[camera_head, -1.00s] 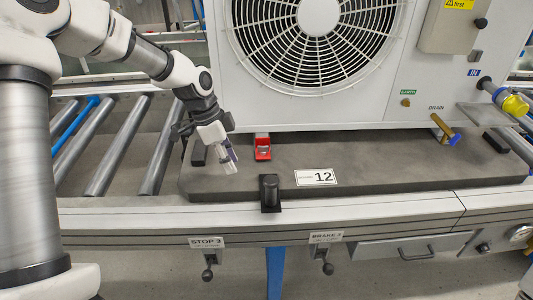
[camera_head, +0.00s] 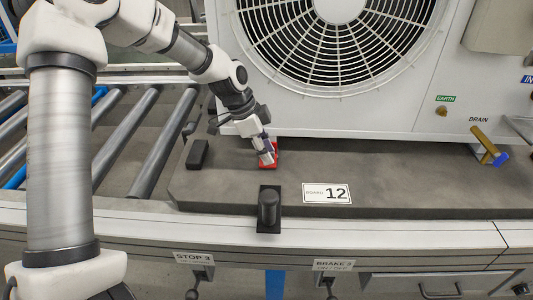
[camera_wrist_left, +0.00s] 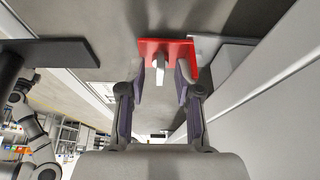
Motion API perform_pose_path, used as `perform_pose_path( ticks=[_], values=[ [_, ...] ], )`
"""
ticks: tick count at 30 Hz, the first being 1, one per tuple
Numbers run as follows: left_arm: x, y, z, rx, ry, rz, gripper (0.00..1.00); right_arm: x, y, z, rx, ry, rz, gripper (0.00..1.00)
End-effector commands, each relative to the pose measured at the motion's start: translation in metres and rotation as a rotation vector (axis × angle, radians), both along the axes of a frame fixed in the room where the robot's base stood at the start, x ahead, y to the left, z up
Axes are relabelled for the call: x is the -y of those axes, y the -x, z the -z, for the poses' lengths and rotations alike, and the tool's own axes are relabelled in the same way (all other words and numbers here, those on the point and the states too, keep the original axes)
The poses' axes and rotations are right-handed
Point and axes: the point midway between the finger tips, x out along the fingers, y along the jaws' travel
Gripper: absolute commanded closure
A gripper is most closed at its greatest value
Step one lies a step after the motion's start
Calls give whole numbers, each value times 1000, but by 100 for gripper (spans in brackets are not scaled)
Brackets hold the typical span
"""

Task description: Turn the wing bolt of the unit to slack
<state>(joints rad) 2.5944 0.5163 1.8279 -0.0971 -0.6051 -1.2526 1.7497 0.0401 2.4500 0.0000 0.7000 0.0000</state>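The unit (camera_head: 330,122) is a large white fan housing on a dark grey board labelled 12. A red clamp piece (camera_head: 275,149) sits at its lower front edge, partly hidden behind my left gripper (camera_head: 266,158). In the left wrist view the red piece (camera_wrist_left: 181,47) is ahead, with a pale upright wing (camera_wrist_left: 159,66) standing out from it, which looks like the wing bolt. My left gripper (camera_wrist_left: 160,90) is open, with one finger on either side of the wing. Gaps show between wing and fingers; contact cannot be told. My right gripper is not in view.
A black post (camera_head: 268,208) stands at the board's front edge, just below my left gripper. A black block (camera_head: 197,153) lies to its left. Rollers (camera_head: 165,145) fill the left. A yellow-handled drain valve (camera_head: 486,143) is at right. The board (camera_head: 410,180) is clear around the number plate.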

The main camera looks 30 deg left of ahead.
Motion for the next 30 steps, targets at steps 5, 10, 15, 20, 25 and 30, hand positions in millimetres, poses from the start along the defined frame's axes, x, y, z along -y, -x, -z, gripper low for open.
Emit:
perform_pose_path(
  ticks=[5, 10, 15, 20, 25, 30],
  values=[
    [0, 0, 0, 0, 0, 0, 67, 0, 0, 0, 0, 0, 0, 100],
    [0, 0, 0, 0, 0, 0, 100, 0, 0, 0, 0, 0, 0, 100],
    [0, 0, 0, 0, 0, -1, 100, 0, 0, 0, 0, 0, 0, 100],
    [0, 0, -1, -1, 0, -13, 100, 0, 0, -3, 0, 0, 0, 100],
    [1, 1, -3, -2, -1, -60, 100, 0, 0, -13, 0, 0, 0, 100],
    [1, 1, -5, -5, -2, -154, 100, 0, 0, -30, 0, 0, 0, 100]
  ],
)
